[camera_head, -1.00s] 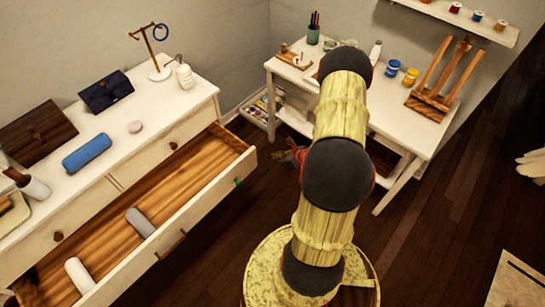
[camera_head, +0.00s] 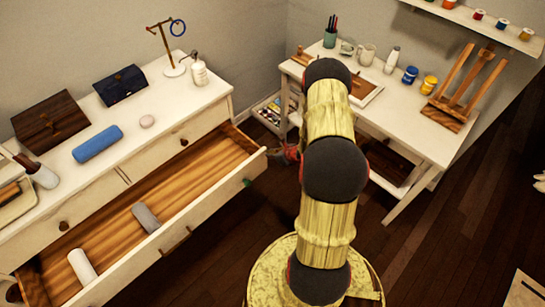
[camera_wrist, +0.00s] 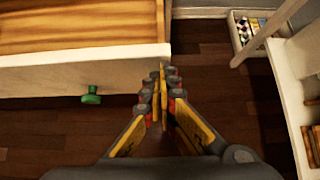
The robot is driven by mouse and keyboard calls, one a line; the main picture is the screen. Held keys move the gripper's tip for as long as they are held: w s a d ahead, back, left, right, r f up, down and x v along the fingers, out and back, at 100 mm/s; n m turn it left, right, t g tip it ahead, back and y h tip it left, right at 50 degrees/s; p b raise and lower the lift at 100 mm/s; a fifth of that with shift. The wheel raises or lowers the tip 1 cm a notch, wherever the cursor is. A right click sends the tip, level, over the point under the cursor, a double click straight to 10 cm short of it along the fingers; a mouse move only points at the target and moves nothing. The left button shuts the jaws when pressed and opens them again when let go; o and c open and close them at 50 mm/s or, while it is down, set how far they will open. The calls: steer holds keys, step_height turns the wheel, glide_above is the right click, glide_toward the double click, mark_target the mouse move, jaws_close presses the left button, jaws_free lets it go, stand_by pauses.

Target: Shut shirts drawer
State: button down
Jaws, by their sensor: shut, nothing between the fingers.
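The open drawer (camera_head: 205,190) is pulled out from the white dresser (camera_head: 195,135). It has a wooden inside and holds a grey roll (camera_head: 146,217) and a white roll (camera_head: 82,266). No label tells whether this is the shirts drawer. My gripper (camera_wrist: 163,72) is shut and empty in the wrist view, by the right end of the drawer front. I cannot tell whether it touches. In the head view my arm mostly hides the gripper.
A white desk (camera_head: 420,130) with an easel (camera_head: 466,90) and paint jars stands right of the dresser. A low tray (camera_head: 268,113) sits on the floor between them. Dark wooden floor lies in front of the drawer.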

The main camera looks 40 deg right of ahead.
mark_target(230, 124)
steer(key=shift+w, duration=0.1)
steer(key=w+b, duration=0.4)
steer(key=w, duration=2.2)
steer(key=shift+w, duration=0.35)
steer(key=shift+w+r, duration=0.1)
steer(key=shift+w, duration=0.1)
